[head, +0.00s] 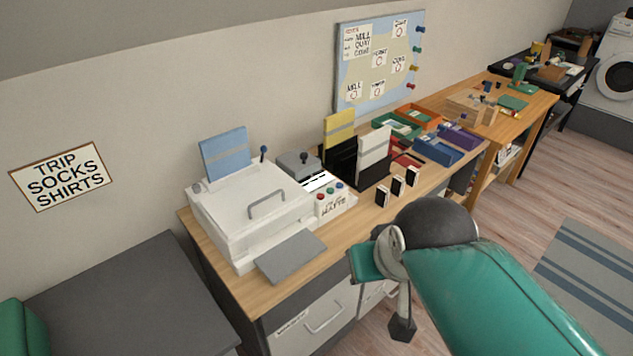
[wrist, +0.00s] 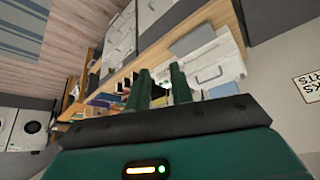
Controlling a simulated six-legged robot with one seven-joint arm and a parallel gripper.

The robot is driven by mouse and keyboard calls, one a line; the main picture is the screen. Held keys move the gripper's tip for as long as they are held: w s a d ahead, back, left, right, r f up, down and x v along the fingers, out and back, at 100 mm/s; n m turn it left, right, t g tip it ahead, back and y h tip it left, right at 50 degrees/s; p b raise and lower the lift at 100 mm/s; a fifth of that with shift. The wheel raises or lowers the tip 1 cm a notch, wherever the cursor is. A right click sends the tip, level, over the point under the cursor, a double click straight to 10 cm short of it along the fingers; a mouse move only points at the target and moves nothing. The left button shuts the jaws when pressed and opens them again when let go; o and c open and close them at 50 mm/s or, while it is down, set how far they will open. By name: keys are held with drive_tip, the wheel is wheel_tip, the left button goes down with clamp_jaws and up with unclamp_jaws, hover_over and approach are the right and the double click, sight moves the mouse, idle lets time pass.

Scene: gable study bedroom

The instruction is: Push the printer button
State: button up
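A white printer (head: 250,208) with a grey handle on its lid and a grey tray in front stands at the left end of the wooden desk. At its right is a small panel (head: 335,204) with red, teal and blue buttons (head: 329,190). Which of these is the printer button I cannot tell. In the wrist view the printer (wrist: 208,62) lies beyond my gripper (wrist: 159,72), whose two green fingers stand apart with nothing seen between them. The fingers are clear of the printer. The buttons are not clear in the wrist view. The fingers cannot be made out in the head view.
The wooden desk (head: 285,297) also holds several small black-and-white blocks (head: 397,186), file holders (head: 374,148) and coloured trays (head: 437,150). A map board (head: 378,62) hangs behind. A dark cabinet (head: 130,300) stands at left. The floor (head: 510,215) at right is open, with a striped rug (head: 590,265).

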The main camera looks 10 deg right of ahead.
clamp_jaws()
idle(1.4)
